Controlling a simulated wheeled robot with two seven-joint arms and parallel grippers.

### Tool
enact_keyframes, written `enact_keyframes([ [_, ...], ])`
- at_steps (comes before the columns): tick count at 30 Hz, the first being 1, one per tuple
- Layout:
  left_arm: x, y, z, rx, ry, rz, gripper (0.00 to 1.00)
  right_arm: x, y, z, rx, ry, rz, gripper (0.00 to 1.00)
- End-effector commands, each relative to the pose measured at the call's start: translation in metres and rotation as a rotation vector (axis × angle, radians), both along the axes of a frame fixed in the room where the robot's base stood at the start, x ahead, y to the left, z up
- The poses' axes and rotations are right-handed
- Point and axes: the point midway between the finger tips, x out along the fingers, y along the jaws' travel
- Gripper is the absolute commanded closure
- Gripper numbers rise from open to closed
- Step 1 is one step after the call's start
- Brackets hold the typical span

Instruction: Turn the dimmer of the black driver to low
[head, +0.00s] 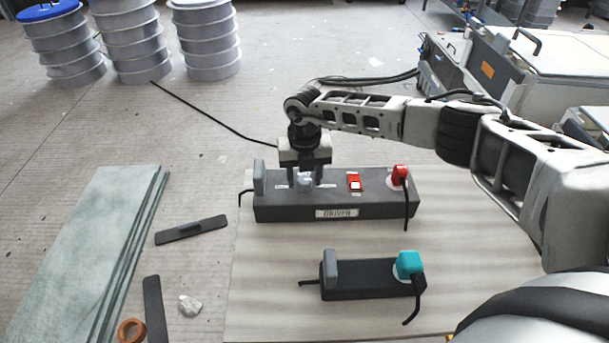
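The black driver (380,208) is the long dark box with a white label at the back of the board. On its top is a pale grey dimmer knob (305,181), with small white markings on both sides. My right gripper (305,178) points straight down over the knob, with one finger on each side of it. The fingers are apart with the knob between them; I cannot tell whether they press on it. The knob's pointer and setting are hidden. My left gripper is not in view.
The same driver carries a red switch (355,182), a red plug (400,174) and a grey upright block (259,178). A smaller black box (372,279) with a teal plug (409,264) sits in front. Greenish sheets (85,250) lie at left. Bare board (480,250) is at right.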

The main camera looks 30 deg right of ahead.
Motion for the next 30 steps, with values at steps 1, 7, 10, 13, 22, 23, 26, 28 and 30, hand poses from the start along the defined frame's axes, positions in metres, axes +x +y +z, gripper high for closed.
enact_keyframes([
  [1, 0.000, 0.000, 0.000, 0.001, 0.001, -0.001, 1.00, 0.000, 0.000, 0.000, 0.000, 0.000, 0.000, 0.69],
  [7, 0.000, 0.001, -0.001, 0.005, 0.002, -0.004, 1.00, 0.000, 0.000, 0.000, 0.000, 0.000, 0.000, 0.91],
  [10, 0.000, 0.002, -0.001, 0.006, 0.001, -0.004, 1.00, 0.000, 0.000, 0.000, 0.000, 0.000, 0.006, 0.91],
  [13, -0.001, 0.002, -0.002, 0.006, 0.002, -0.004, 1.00, 0.000, 0.000, 0.000, 0.001, 0.000, 0.023, 0.91],
  [22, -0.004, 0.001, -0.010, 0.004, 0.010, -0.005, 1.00, 0.000, 0.000, -0.001, 0.001, 0.000, 0.184, 0.91],
  [23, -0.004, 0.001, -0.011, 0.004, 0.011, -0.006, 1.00, 0.000, 0.000, -0.001, 0.001, 0.000, 0.209, 0.91],
  [26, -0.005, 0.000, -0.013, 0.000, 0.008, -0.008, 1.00, 0.000, 0.000, -0.001, 0.001, -0.001, 0.298, 0.91],
  [28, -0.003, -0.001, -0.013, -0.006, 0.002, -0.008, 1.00, 0.001, 0.000, -0.001, 0.000, -0.002, 0.364, 0.91],
  [30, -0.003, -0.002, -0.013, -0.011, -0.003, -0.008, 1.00, 0.001, 0.000, -0.001, 0.000, -0.002, 0.431, 0.91],
])
